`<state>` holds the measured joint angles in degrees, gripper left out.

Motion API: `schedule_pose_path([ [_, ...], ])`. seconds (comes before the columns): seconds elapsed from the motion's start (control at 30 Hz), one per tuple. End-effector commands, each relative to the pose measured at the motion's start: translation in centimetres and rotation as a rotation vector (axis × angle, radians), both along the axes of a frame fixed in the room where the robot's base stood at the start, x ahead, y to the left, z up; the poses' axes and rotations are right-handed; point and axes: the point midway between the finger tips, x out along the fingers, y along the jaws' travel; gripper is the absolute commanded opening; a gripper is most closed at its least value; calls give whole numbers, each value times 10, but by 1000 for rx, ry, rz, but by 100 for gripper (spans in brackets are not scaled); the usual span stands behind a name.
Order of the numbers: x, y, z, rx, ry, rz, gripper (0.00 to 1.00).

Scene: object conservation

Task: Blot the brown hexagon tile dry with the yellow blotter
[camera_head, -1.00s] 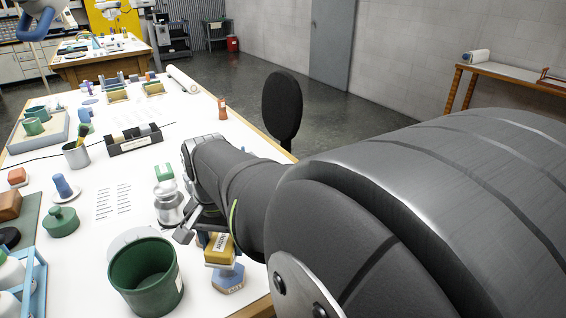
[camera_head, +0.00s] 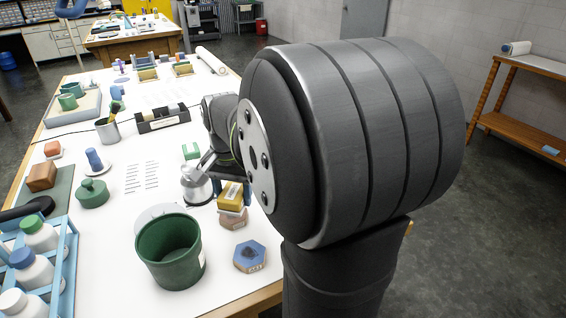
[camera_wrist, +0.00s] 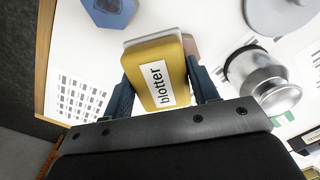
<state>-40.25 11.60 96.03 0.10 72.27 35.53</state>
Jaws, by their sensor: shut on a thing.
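The yellow blotter (camera_head: 231,193) is a yellow block with a white pad beneath and a "blotter" label. My gripper (camera_wrist: 160,75) is shut on it, its blue fingers on either side in the wrist view. The brown hexagon tile (camera_head: 234,222) is pinkish brown and shows just below the blotter in the head view. The blotter covers most of its top. I cannot tell whether pad and tile touch. An edge of the tile (camera_wrist: 190,43) shows beside the blotter in the wrist view.
A blue hexagon tile (camera_head: 249,258) with a dark patch lies nearer the table's edge. A green bin (camera_head: 170,252) stands to the left. A silver metal pot (camera_head: 195,188) stands close beside my gripper. A blue bottle rack (camera_head: 64,270) stands at front left.

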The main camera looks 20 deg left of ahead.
Motion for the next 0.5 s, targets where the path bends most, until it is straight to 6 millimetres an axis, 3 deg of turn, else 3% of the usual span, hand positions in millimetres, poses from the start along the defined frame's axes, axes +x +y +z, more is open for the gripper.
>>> schedule_pose_path([
  [0.2,28,24,-4,0,0,0,36],
  [0.5,33,29,-19,-1,1,0,36],
])
